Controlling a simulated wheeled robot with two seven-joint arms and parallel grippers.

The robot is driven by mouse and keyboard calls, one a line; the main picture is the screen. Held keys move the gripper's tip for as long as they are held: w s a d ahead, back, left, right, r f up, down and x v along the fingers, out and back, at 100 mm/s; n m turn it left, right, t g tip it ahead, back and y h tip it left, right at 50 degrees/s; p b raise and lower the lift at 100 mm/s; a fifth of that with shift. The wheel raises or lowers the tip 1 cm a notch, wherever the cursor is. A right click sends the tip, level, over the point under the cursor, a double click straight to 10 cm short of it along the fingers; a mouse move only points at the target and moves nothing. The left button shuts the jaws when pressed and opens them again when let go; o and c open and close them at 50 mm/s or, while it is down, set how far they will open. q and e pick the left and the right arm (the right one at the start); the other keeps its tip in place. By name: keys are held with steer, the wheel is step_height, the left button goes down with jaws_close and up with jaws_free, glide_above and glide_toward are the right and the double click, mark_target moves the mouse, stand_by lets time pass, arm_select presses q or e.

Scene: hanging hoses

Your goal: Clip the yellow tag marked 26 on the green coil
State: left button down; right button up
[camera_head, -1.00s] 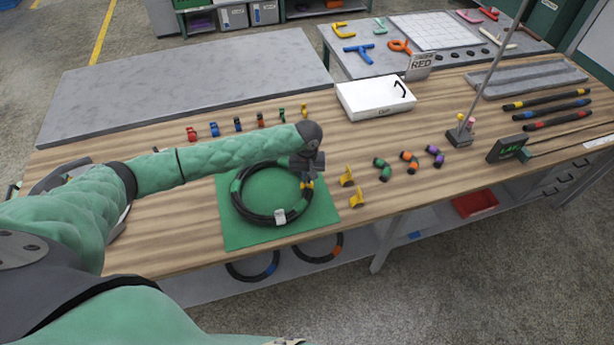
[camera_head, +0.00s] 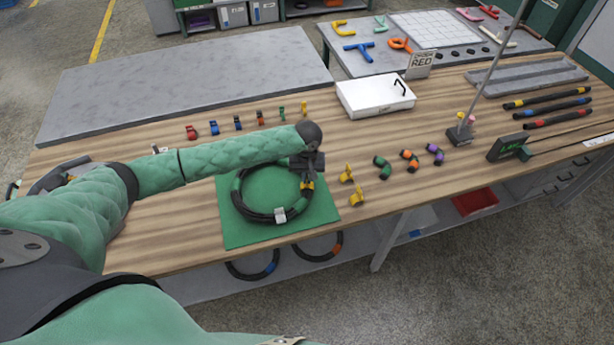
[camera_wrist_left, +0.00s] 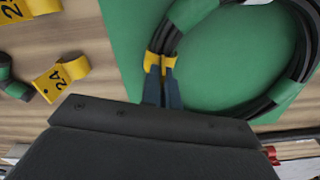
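The green coil (camera_head: 238,203), a black hose ring with green bands and a white label, lies on a green mat (camera_head: 240,236). It also shows in the left wrist view (camera_wrist_left: 314,50). My left gripper (camera_head: 306,178) is over the coil's right side. Its two dark fingers (camera_wrist_left: 162,78) are close together on a yellow tag (camera_wrist_left: 152,60). This tag sits at the hose, seemingly around it; its number is not readable. Two other yellow tags lie on the table to the right (camera_head: 346,176) (camera_head: 357,198); one reads 24 (camera_wrist_left: 62,78). My right gripper is not in view.
Green, orange and purple pieces (camera_head: 409,160) lie right of the yellow tags. Several small coloured clips (camera_head: 238,124) stand in a row behind the mat.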

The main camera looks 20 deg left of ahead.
arm_select(q)
steer(key=c, duration=1.6)
jaws_free()
